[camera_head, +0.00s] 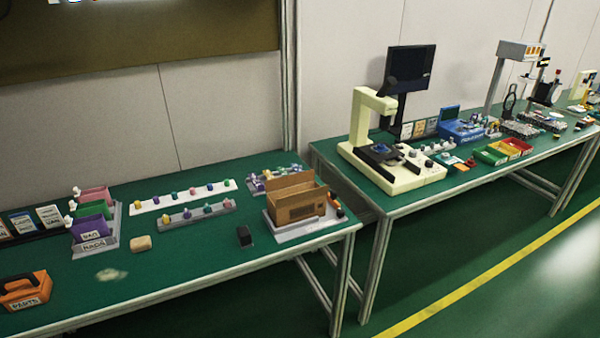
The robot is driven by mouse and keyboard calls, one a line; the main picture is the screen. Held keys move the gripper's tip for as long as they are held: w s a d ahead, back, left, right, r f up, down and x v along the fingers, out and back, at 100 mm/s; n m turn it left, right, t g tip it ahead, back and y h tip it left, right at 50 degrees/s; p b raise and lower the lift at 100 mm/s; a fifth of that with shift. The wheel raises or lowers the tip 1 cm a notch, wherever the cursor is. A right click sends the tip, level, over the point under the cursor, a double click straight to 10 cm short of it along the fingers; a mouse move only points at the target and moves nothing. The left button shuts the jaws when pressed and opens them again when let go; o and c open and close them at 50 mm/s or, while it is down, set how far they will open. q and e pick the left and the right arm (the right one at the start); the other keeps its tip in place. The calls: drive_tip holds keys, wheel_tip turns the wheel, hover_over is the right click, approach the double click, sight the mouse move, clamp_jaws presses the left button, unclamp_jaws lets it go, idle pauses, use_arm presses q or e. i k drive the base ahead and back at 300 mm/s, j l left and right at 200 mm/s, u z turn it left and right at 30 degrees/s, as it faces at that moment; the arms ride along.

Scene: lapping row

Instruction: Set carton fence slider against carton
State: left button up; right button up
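The brown carton (298,207) stands open at the top on a light grey base plate (305,231) near the right end of the near bench. A small dark and orange part (336,204) is at the right edge of that plate, just right of the carton. It may be the fence slider, but it is too small to tell. I cannot tell whether it touches the carton. Neither of my grippers is in view.
The near green bench (190,275) has clear room in front. Strips with coloured knobs (196,213) lie behind. A second bench with a cream microscope (385,160) stands to the right.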

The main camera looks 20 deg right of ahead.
sight(331, 198)
drive_tip(key=i+l, duration=0.15)
drive_tip(key=l, duration=0.2)
drive_tip(key=i+l+z, duration=0.1)
drive_tip(key=l, duration=0.25)
drive_tip(key=i+l, duration=0.25)
drive_tip(key=l+z, duration=0.05)
drive_tip(key=l, duration=0.05)
